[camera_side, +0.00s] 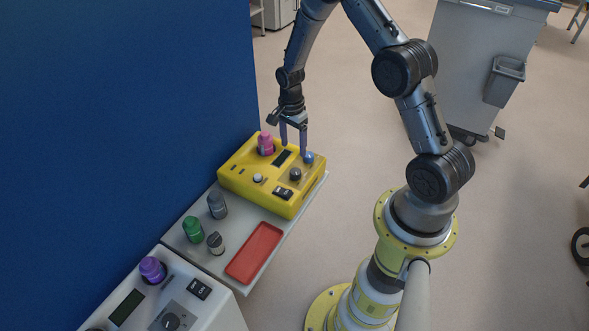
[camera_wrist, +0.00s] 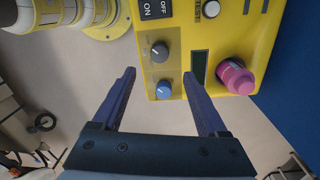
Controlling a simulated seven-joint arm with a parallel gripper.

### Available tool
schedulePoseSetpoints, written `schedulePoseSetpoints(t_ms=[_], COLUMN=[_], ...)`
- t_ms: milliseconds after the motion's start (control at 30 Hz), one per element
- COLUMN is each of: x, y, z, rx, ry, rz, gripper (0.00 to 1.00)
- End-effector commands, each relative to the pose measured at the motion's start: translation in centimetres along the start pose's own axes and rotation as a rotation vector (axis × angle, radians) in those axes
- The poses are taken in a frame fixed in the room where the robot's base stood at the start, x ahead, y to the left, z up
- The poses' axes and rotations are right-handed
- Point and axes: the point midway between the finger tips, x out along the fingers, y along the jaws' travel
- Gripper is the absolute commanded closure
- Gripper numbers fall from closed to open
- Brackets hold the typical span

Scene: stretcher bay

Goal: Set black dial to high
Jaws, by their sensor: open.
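The black dial (camera_side: 295,174) is on the top panel of the yellow device (camera_side: 238,181), beside a blue dial (camera_side: 308,158). In the wrist view the black dial (camera_wrist: 159,50) has a pale pointer mark; its setting labels are too small to read. The blue dial (camera_wrist: 163,87) is nearer my fingers. My gripper (camera_side: 294,150) is open and empty above the device's far end. In the wrist view its two fingers (camera_wrist: 164,80) stand wide apart, with the blue dial between their tips and the black dial beyond them.
A pink-capped bottle (camera_side: 266,143) stands in the device, near a dark display (camera_side: 283,157), a white button (camera_side: 258,178) and an on/off switch (camera_side: 284,193). Small bottles (camera_side: 193,229) and a red tray (camera_side: 255,252) share the shelf. A blue wall (camera_side: 120,100) rises behind.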

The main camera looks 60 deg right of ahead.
Motion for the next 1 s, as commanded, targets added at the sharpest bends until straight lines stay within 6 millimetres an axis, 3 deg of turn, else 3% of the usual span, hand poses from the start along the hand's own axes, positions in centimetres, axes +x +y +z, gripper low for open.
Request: schedulePoseSetpoints(t_ms=[300, 500, 700, 1000], x=[6.5, 9.4, 10.7, 10.8], y=[0.1, 0.1, 0.0, 0.0], z=[0.1, 0.0, 0.0, 0.0], rx=[-0.001, -0.001, -0.001, -0.001], ry=[-0.001, 0.000, 0.000, 0.000], rz=[0.005, 0.003, 0.001, -0.001], gripper=[0.24, 0.24, 0.24, 0.24])
